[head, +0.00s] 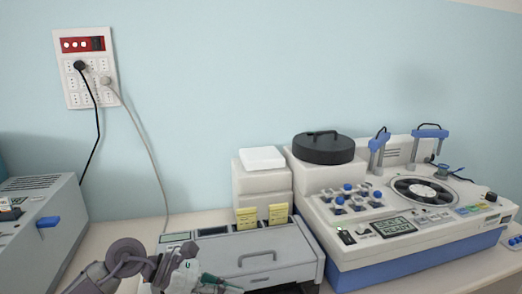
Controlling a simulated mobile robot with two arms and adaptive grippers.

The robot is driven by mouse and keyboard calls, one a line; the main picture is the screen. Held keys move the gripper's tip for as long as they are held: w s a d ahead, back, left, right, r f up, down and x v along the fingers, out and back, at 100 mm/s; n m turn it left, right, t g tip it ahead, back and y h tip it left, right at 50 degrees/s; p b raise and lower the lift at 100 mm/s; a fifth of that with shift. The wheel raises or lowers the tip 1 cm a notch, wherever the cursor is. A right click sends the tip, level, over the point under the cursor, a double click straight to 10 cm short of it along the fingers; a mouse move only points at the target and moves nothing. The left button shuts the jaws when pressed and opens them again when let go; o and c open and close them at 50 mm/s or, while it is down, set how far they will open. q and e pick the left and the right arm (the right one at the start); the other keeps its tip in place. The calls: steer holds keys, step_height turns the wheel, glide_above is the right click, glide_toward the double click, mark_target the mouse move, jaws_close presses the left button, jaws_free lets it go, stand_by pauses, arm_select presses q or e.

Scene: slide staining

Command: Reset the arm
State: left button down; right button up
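My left arm (127,252) comes in at the bottom left of the head view, low in front of the bench. Its gripper end (187,277) is at the bottom edge, in front of the grey drawer unit (262,262). A small green and white part (218,282) shows at its tip; I cannot tell whether it is part of the gripper or something held. The fingers are too small and cut off to judge. My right gripper is not in view.
A large white and blue machine (345,262) with a round rotor fills the right. A black round lid (323,148) and a white box (262,158) stand behind the drawer unit. A grey device (40,225) is at left. Cables hang from a wall socket panel (86,68).

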arm_select(q)
steer(key=d+r+n+t+h, duration=0.4)
steer(key=r+n+t+h, duration=0.35)
steer(key=r+n, duration=0.2)
steer(key=w+a+f+n+t+y, duration=0.1)
steer(key=a+f+n+t+y, duration=0.45)
steer(key=n, duration=0.75)
steer(key=w+a+f+n+t+y, duration=0.1)
steer(key=a+f+n+t+y, duration=0.1)
steer(key=a+n+t+y, duration=0.75)
steer(key=s+a+f+n+g+y, duration=0.3)
steer(key=s+f+n+g+y, duration=0.25)
steer(key=f+n+g, duration=0.4)
steer(key=s+f+n+g, duration=0.3)
steer(key=s+f+g, duration=0.3)
steer(key=s, duration=0.4)
steer(key=s+f+n+g, duration=0.4)
steer(key=s+f, duration=0.4)
steer(key=s, duration=0.3)
step_height(320, 180, down, 28)
steer(key=s+g, duration=0.2)
steer(key=s+a+f, duration=0.3)
steer(key=s+f, duration=1.1)
steer(key=s, duration=0.2)
steer(key=shift+a+f+m+g, duration=0.15)
steer(key=shift+f+m+g, duration=0.15)
steer(key=shift+m+g, duration=0.1)
